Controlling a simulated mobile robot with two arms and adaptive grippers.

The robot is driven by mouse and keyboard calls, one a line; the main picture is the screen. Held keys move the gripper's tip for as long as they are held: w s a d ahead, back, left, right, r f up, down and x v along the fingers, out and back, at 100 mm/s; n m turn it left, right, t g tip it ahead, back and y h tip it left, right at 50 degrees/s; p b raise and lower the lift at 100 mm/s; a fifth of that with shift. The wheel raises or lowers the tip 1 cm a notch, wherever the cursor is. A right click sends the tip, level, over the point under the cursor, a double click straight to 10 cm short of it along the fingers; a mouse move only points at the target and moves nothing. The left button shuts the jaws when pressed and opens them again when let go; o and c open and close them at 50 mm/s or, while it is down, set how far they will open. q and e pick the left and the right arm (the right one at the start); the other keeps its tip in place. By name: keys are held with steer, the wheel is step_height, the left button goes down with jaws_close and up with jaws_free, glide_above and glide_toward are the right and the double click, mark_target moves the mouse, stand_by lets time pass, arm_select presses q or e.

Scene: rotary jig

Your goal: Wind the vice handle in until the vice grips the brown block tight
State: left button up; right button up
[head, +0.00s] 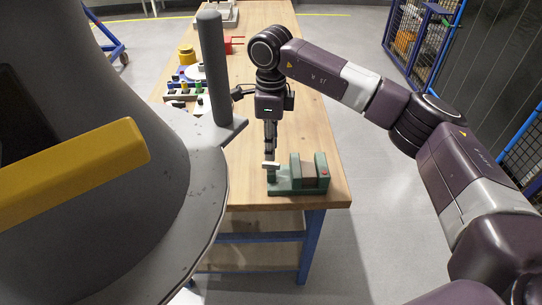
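The green vice (283,184) stands at the near end of the wooden table. The brown block (308,171) sits between its jaws; at this size I cannot tell whether both jaws touch it. A small pale piece, seemingly the vice handle (271,165), shows at the left end of the vice. My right gripper (269,151) points straight down just above this piece, with its fingertips at or very near it. Its fingers look close together, seen edge-on, so I cannot tell whether they are shut on the handle. My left gripper is not in view.
A large grey body with a yellow bar (75,165) fills the left foreground and hides much of the table's left side. A grey post (212,70) rises beside it. Several coloured parts (187,88) lie farther back. The table (310,120) right of my gripper is clear.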

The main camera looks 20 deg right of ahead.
mark_target(271, 163)
step_height(271, 163, up, 7)
stand_by(0.3)
steer(key=shift+f, duration=0.15)
stand_by(0.4)
step_height(271, 163, down, 4)
steer(key=p, duration=0.3)
steer(key=shift+a, duration=0.15)
steer(key=shift+f, duration=0.6)
step_height(271, 163, down, 7)
steer(key=shift+p, duration=1.15)
steer(key=shift+c, duration=0.2)
